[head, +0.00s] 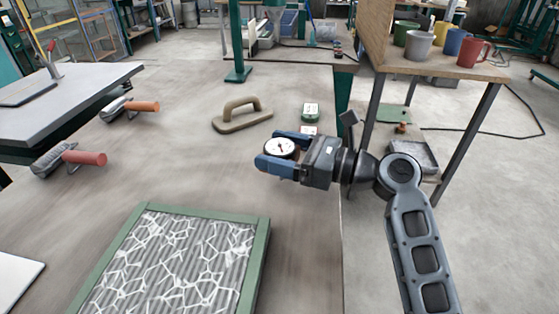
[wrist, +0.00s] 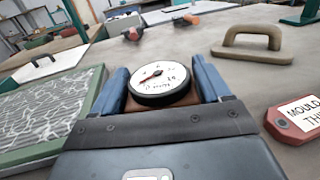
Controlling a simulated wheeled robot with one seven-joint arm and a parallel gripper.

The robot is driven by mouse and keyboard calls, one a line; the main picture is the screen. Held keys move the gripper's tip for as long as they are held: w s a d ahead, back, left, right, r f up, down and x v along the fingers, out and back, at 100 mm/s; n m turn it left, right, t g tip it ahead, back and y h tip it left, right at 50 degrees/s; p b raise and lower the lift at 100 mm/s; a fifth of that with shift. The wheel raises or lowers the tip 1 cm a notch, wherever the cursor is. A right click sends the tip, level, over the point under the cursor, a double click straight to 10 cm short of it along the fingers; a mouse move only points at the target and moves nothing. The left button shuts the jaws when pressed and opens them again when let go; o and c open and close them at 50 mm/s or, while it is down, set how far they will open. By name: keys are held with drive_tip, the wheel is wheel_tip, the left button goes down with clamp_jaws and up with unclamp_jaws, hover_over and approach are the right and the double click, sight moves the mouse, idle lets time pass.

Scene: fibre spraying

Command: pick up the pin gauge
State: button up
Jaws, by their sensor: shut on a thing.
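The pin gauge (head: 281,147) has a round white dial with a black rim and a red needle. In the wrist view the gauge (wrist: 160,82) sits between the two blue fingers, with a brown part below its dial. My gripper (head: 268,150) is shut on it; the gripper also shows in the wrist view (wrist: 160,88). The head view shows the gripper over the right part of the workbench (head: 200,165). I cannot tell how far the gauge is above the bench. Its underside is hidden.
A beige hand float (head: 243,115) lies behind the gripper. A red tag (wrist: 298,118) and a green device (head: 311,112) are near it. A green-framed panel (head: 258,262) is at the front. Two rollers (head: 85,158) (head: 142,107) lie left. A shelf with mugs (head: 440,65) stands right.

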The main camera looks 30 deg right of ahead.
drive_tip(key=s+d+r, duration=0.5)
drive_tip(key=d+r, duration=0.2)
drive_tip(key=d, duration=0.3)
drive_tip(key=shift+s+d+r+p, duration=0.2)
drive_tip(key=shift+s+d+p, duration=0.05)
drive_tip(key=shift+s+p, duration=0.1)
